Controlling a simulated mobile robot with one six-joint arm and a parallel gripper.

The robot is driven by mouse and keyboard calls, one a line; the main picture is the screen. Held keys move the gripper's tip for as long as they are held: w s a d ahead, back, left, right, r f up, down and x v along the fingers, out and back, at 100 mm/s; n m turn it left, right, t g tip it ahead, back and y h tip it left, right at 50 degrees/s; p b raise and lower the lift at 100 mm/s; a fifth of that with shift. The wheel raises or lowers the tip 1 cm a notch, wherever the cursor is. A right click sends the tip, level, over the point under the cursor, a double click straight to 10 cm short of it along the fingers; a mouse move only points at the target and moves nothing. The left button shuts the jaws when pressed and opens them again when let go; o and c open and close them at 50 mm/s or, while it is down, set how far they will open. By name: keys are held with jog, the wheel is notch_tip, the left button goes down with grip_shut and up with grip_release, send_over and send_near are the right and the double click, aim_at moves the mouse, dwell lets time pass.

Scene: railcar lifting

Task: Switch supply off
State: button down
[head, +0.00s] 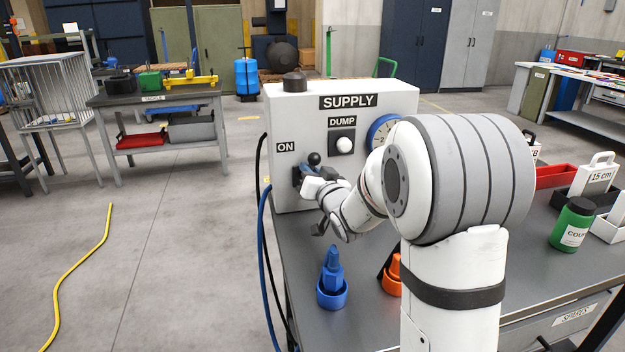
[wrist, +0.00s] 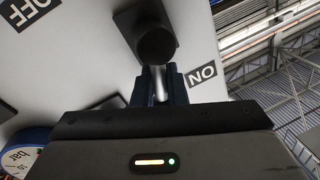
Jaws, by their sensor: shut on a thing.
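The white supply box (head: 340,100) stands on the bench, with a SUPPLY label, a DUMP button (head: 343,145) and an ON label (head: 286,147). Its lever has a black ball knob (head: 314,158). In the wrist view the knob (wrist: 156,43) and thin metal rod (wrist: 160,85) show close up. My gripper (head: 308,171) is shut on the lever; its dark fingers (wrist: 160,75) sit on both sides of the rod. In the wrist view the ON label (wrist: 202,74) is near the lever and the OFF label (wrist: 25,8) is farther away, upper left. OFF is hidden in the head view.
A round gauge (head: 383,130) is on the box behind my arm. A blue fitting (head: 331,280) and an orange fitting (head: 391,278) stand on the bench (head: 300,225) in front. A green bottle (head: 573,225) is right. Blue and black hoses hang left of the box.

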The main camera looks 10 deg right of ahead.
jog(key=shift+w+d+f+m+t+h+b, duration=0.1)
jog(key=shift+d+f+m+t+h+b, duration=0.2)
jog(key=shift+m+b, duration=1)
jog(key=shift+s+d+f+m+t+h+b, duration=0.15)
jog(key=shift+d+f+m+b, duration=0.2)
jog(key=shift+m+b, duration=0.85)
jog(key=shift+w+d+f+m+t+h+b, duration=0.25)
jog(key=shift+m+b, duration=0.5)
jog(key=shift+m, duration=1.05)
jog(key=shift+s+d+m, duration=0.1)
jog(key=shift+d+m, duration=0.05)
jog(key=shift+m, duration=0.15)
jog(key=c, duration=1.5)
grip_release()
jog(key=shift+c, duration=0.2)
jog(key=shift+s, duration=0.1)
jog(key=v, duration=0.7)
jog(key=shift+s, duration=0.35)
jog(key=shift+d+f, duration=0.1)
jog(key=shift+c, duration=0.3)
